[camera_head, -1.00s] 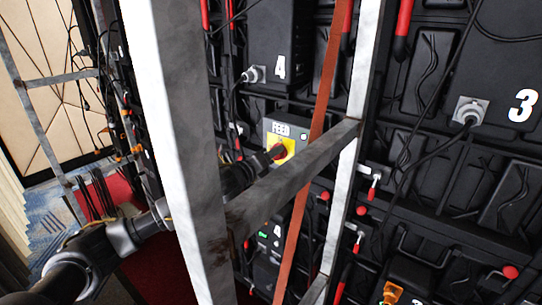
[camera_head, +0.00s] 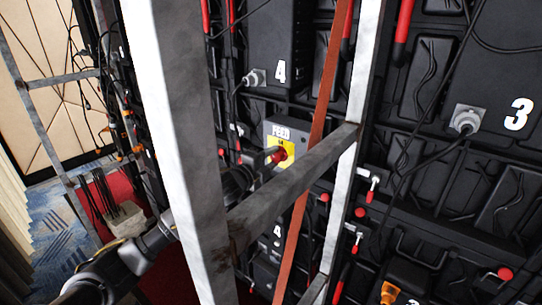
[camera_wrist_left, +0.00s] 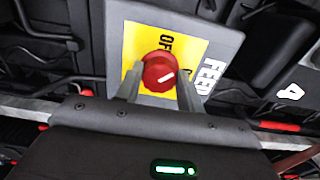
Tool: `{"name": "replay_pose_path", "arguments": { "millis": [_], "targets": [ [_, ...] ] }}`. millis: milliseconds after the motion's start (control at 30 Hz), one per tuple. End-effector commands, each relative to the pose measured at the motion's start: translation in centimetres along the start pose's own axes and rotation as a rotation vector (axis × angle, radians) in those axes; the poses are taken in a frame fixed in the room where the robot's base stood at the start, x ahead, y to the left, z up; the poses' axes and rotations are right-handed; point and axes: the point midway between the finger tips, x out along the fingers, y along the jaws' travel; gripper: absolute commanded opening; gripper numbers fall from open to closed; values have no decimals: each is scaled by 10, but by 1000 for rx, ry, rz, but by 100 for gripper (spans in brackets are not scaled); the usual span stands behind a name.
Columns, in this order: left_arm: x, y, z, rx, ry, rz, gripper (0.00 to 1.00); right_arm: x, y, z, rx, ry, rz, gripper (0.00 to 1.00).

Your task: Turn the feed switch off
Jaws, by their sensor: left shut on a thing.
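The feed switch is a grey box (camera_head: 302,133) labelled FEED with a yellow plate (camera_head: 288,146) and a red knob (camera_head: 280,155). In the left wrist view, the box (camera_wrist_left: 225,45) fills the upper middle, and OFF is printed on the yellow plate (camera_wrist_left: 128,30) above the red knob (camera_wrist_left: 157,70). A white mark on the knob slants up to the right there. My left gripper (camera_head: 273,157) is shut on the knob, one finger on each side. The knob partly covers the plate's lettering. My right gripper is not in view.
A pale metal upright (camera_head: 185,150) and a slanted crossbar (camera_head: 295,180) stand in front of the wall, close to my left arm. A rust-coloured strap (camera_head: 318,125) hangs just right of the switch. Cables run over the black panels (camera_head: 500,190).

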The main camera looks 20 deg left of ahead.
Motion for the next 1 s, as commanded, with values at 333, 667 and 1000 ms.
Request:
{"name": "replay_pose_path", "arguments": {
  "millis": [333, 667, 1000],
  "targets": [
    [0, 0, 0, -332, -1, 2, 15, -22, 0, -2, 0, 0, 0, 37],
    [0, 1, -1, -602, -1, 2, 15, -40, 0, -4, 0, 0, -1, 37],
    [0, 3, -1, -763, -1, 3, 15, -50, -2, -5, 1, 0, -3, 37]
  ]
}}
